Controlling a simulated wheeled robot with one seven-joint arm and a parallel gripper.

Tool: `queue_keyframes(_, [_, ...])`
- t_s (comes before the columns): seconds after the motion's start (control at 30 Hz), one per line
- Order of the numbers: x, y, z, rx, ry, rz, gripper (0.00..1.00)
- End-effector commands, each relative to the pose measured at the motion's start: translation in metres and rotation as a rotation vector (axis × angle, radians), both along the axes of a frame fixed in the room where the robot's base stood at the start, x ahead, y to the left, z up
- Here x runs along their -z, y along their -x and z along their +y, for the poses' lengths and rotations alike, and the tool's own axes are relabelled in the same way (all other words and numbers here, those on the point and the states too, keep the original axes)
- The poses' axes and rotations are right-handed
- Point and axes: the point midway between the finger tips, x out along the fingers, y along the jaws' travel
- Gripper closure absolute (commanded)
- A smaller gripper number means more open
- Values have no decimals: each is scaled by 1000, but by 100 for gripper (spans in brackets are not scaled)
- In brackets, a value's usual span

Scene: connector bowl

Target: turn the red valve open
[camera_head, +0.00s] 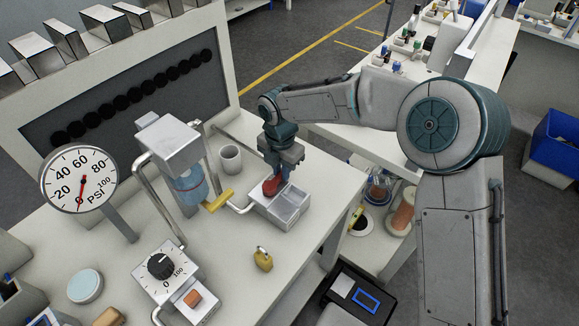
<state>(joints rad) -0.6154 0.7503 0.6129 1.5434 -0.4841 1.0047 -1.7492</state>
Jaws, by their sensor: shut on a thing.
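The red valve (272,187) shows as a small red part under my gripper, above the left side of a metal box (287,210) on the workbench. My gripper (274,178) points down and is shut on the red valve from above. The jaws hide part of the valve, so its exact turn angle cannot be told. The round pressure gauge (79,178) at the left has its red needle pointing down near 0.
A yellow lever (219,200) and a bent pipe lie just left of the box, beside a blue cylinder (190,186). A grey cup (230,158) stands behind. A brass padlock (263,259) and a dial box (163,268) are in front. The bench's right edge is close.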

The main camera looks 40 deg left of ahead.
Motion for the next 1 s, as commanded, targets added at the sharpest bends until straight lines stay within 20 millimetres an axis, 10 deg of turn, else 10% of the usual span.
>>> queue_keyframes(0.3, [-2, -1, 2, -4, -7, -4, 100])
queue_keyframes(0.33, [-2, -1, 2, -4, -7, -4, 76])
queue_keyframes(0.4, [-2, -1, 1, -3, -6, -3, 62])
queue_keyframes(0.77, [-6, -1, 0, 0, -4, -2, 62])
queue_keyframes(1.0, [-49, -2, 0, 1, -7, -4, 62])
